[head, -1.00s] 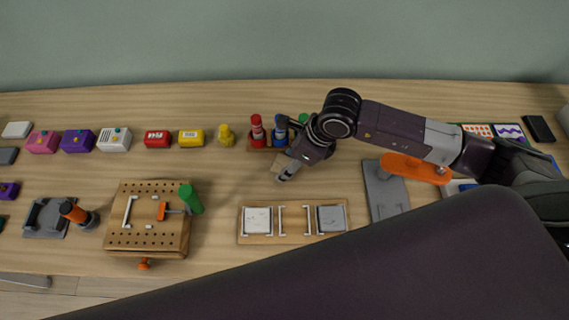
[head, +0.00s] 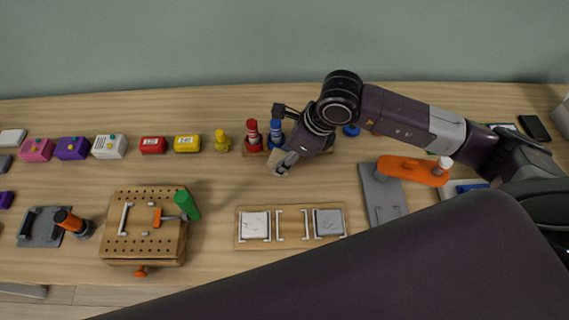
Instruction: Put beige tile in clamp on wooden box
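The beige tile (head: 275,157) is at the fingertips of my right gripper (head: 282,162), which appears shut on it above the middle of the table. The fingers and wrist hide part of the tile. The wooden box (head: 117,243) is at the lower left, with a top full of holes. On it is a clamp with an orange piece (head: 157,217), a green handle (head: 187,204) and pale L-shaped stops (head: 125,218). My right gripper is well to the right of the box and farther back. My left gripper is not in view.
A wooden board (head: 290,242) with two pale tiles lies in front of the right gripper. Red and blue bottles (head: 253,136) stand behind it. A grey plate with an orange-handled tool (head: 405,168) is at right. The table between gripper and wooden box is clear.

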